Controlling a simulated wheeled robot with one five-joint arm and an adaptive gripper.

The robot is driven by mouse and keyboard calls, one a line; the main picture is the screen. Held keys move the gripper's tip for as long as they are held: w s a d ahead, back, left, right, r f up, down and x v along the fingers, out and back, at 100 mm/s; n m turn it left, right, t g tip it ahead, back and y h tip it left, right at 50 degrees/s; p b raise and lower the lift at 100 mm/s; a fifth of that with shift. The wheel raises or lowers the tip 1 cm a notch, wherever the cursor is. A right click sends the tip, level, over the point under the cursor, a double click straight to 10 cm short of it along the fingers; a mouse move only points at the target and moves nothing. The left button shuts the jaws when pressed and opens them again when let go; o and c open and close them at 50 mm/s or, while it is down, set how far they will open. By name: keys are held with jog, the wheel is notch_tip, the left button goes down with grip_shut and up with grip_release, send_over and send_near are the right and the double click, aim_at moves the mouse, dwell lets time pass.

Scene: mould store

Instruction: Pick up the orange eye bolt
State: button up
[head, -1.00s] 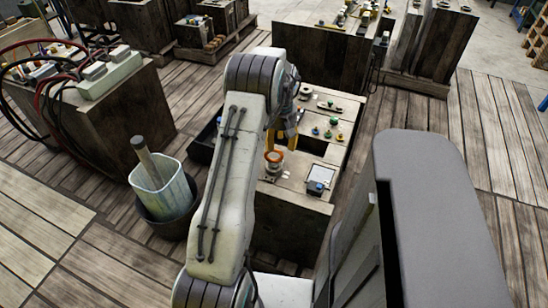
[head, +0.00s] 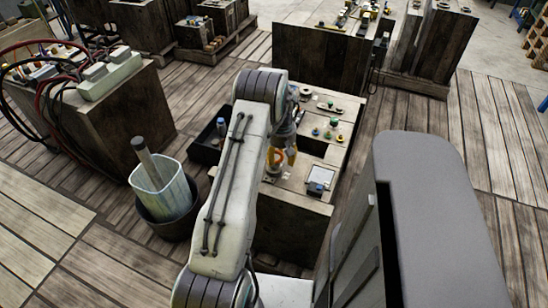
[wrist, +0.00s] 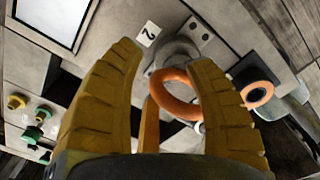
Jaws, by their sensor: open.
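The orange eye bolt's ring (wrist: 172,108) shows in the wrist view between the yellow fingers of my gripper (wrist: 166,62). A grey round base (wrist: 178,52) is at the ring's upper edge. The ring is close to the right finger, which overlaps its right side; I cannot tell whether they touch. My gripper is open. In the head view my gripper (head: 284,150) is low over the wooden block's near part, and the eye bolt (head: 271,158) is partly hidden behind the fingers and arm.
A second orange-rimmed dark part (wrist: 257,95) lies right of the ring in the wrist view. A white-screened device (head: 320,178) and green knobs (head: 334,122) are on the block. A black tray (head: 204,152) and a pail (head: 167,190) stand left of it.

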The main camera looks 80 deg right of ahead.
jog(key=shift+o, duration=0.2)
grip_shut()
jog(key=shift+r, duration=0.1)
dwell(0.5)
jog(key=shift+d+r, duration=0.15)
jog(key=shift+r, duration=0.6)
notch_tip(320, 180, up, 3)
jog(key=shift+f, duration=0.1)
jog(key=s+a+r, duration=0.6)
jog(key=s, duration=0.4)
jog(key=shift+r+b, duration=0.35)
jog(key=shift+s, duration=0.1)
